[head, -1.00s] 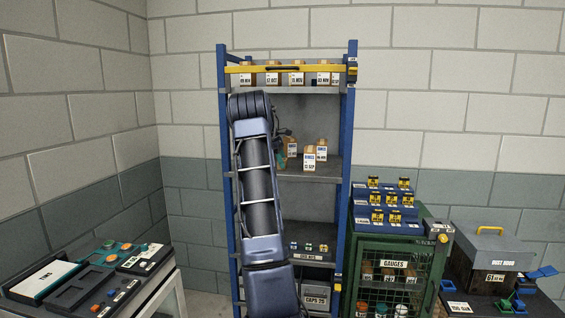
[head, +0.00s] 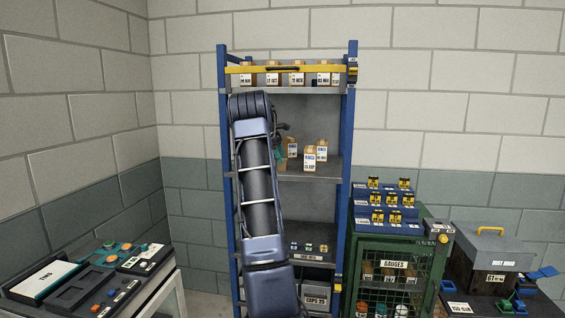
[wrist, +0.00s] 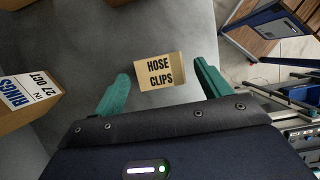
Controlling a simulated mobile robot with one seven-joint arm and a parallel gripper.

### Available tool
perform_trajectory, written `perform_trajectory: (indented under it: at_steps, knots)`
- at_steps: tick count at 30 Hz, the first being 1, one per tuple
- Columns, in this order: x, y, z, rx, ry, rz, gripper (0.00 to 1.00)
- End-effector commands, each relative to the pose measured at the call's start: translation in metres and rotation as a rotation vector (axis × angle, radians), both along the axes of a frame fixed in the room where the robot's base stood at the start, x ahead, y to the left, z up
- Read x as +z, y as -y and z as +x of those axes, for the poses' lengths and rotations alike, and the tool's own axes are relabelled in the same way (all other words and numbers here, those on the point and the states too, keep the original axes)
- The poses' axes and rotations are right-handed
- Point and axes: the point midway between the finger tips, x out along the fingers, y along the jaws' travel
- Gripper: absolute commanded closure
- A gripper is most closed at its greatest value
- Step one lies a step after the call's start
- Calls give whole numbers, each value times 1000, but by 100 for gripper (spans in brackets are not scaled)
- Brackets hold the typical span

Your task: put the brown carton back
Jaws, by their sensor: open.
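A small brown carton (wrist: 160,71) marked HOSE CLIPS shows in the wrist view, on the grey shelf surface. My gripper (wrist: 161,75) has two teal fingers spread apart, one on each side of this carton in the picture. Neither finger clearly touches it. In the head view my gripper (head: 282,158) is at the middle shelf of the blue rack, mostly hidden behind my arm. Which carton there is the HOSE CLIPS one I cannot tell.
A carton marked RINGS (wrist: 27,98) stands left of my gripper. Labelled cartons (head: 310,160) stand on the middle shelf (head: 318,172). The top shelf holds several cartons behind a yellow bar (head: 310,68). A green gauge cabinet (head: 348,262) stands right of the rack.

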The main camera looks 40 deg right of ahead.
Motion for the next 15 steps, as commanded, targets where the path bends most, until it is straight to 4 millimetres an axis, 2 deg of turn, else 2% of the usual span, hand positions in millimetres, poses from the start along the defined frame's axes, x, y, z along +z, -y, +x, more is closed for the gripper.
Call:
perform_trajectory:
  at_steps: [6,15]
  knots:
    - [22,-6,7,1,1,-1,24]
    - [26,-8,8,0,0,0,24]
